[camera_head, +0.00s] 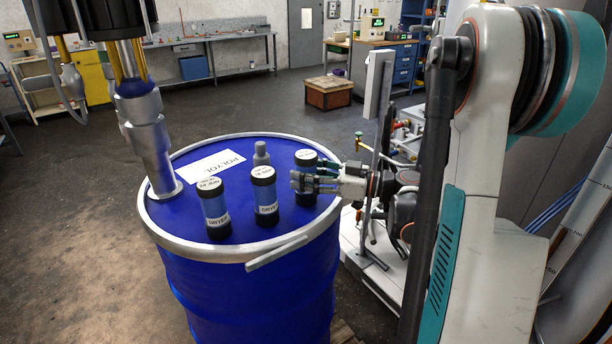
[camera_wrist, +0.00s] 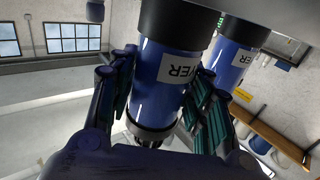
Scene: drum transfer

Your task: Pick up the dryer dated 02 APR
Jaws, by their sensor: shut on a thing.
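Three dryers stand on or over the blue drum's lid, each a blue cylinder with black ends and a white DRYER label. The left dryer (camera_head: 215,207) and the middle dryer (camera_head: 264,194) stand upright. The right dryer (camera_head: 306,158) is partly hidden by my gripper (camera_head: 302,181), which reaches in from the right and is shut on it. In the wrist view this dryer (camera_wrist: 163,75) sits between both fingers of my gripper (camera_wrist: 160,88), upside down in the picture. Another dryer (camera_wrist: 231,58) shows behind it. The dates on the caps are too small to read surely.
The drum (camera_head: 235,285) has a metal rim, a POLYOL label (camera_head: 214,167) and a small grey bung fitting (camera_head: 262,153). A thick metal pump tube (camera_head: 150,145) enters the lid at left. Benches stand along the back wall. Open floor lies left of the drum.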

